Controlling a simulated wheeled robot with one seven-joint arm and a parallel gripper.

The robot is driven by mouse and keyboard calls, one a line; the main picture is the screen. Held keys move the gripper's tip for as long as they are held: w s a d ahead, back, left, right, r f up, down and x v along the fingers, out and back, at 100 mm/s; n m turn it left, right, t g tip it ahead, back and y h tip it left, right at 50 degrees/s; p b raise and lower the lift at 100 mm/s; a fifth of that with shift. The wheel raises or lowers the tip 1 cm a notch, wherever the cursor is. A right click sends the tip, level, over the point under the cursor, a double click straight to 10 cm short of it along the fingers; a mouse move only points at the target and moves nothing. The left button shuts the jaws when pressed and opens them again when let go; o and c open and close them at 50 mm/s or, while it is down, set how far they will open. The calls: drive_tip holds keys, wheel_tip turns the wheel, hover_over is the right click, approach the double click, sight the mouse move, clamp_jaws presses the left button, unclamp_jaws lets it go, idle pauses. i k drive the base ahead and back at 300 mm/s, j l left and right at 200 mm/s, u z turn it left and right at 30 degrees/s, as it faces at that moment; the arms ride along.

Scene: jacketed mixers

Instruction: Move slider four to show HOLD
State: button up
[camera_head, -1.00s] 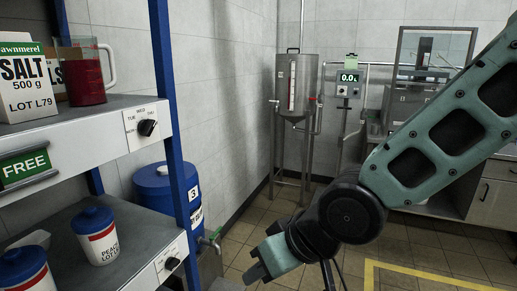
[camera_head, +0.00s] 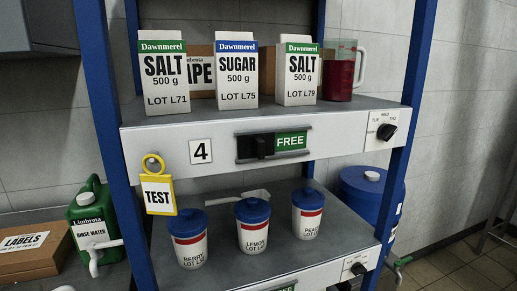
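The word HOLD is not visible. My gripper is not in view now.
A yellow TEST tag (camera_head: 158,192) hangs from a ring left of the plate. A rotary day dial (camera_head: 386,131) is at the right end. Salt and sugar cartons (camera_head: 236,75) and a red jug (camera_head: 343,72) stand above; lidded tubs (camera_head: 252,226) stand below.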

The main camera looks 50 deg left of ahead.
sight(260, 146)
drive_tip(key=u, duration=1.65)
